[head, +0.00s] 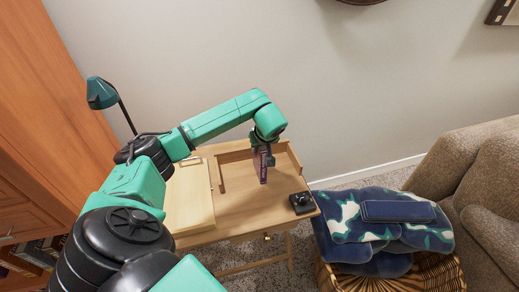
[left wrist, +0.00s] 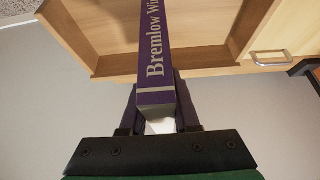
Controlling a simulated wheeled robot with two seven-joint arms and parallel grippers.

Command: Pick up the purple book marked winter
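The purple book (head: 263,167) is upright over the wooden desk (head: 243,203) in the head view. In the left wrist view its spine (left wrist: 167,45) shows pale lettering reading "Bremlow Win", with the rest cut off at the top. My left gripper (head: 263,149) is at the book's upper end in the head view. In the left wrist view the dark fingers of my left gripper (left wrist: 158,112) lie against both sides of the book, shut on it. I cannot tell whether the book's lower end touches the desk. My right gripper is not in view.
A small black object (head: 302,203) sits at the desk's right front corner. A pale board (head: 189,197) lies at its left. A wicker basket with blue patterned cloth (head: 343,232) and a brown armchair (head: 480,180) stand right. An orange wooden cabinet (head: 50,110) stands left.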

